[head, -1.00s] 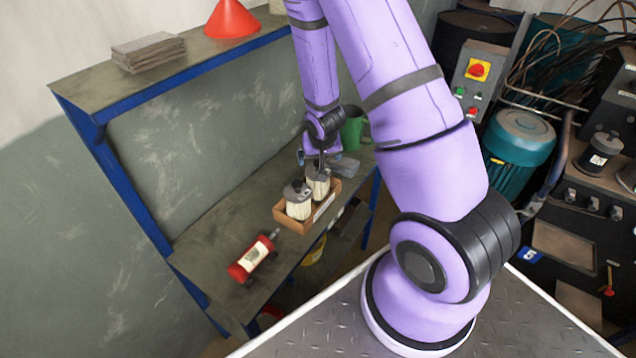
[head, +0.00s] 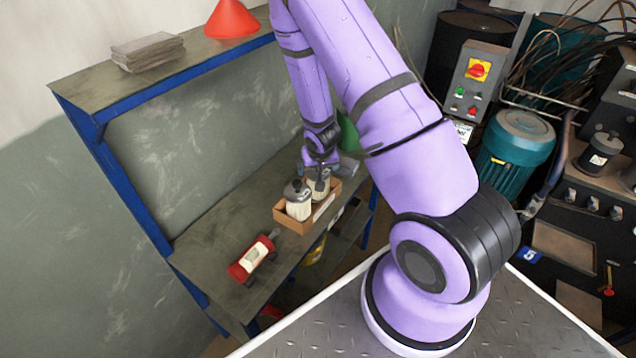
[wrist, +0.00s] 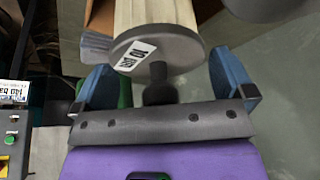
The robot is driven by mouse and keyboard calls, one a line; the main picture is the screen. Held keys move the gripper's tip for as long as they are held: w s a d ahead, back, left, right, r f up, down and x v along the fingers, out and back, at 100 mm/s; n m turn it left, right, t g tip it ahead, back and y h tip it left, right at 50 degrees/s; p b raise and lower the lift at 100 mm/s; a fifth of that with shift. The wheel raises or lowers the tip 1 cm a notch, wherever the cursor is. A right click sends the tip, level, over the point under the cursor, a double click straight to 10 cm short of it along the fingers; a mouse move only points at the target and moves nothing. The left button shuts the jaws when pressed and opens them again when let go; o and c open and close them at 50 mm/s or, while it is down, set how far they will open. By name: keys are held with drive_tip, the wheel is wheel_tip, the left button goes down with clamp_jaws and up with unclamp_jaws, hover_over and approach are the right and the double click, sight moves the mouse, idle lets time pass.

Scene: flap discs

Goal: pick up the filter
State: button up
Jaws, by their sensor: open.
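Two filters with cream pleated bodies and dark caps stand in a small open wooden box on the bench. The nearer filter (head: 298,209) is in plain view. The farther filter (head: 321,188) is partly hidden by my gripper (head: 318,172), which is right above it. In the wrist view the farther filter (wrist: 155,15) has a grey disc cap with a white label and a dark knob pointing at my palm. My gripper (wrist: 163,80) is open, its blue fingers on either side of the cap. I cannot tell whether they touch it.
The box (head: 291,225) sits near the bench's front edge. A red cylinder (head: 250,259) lies on the bench to the left, with clear bench beyond it. A green container (head: 348,134) stands behind my gripper. An upper shelf (head: 170,72) overhangs the back.

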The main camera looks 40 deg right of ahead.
drive_tip(key=c, duration=1.1)
drive_tip(key=shift+c, duration=0.2)
drive_tip(key=shift+r, duration=0.15)
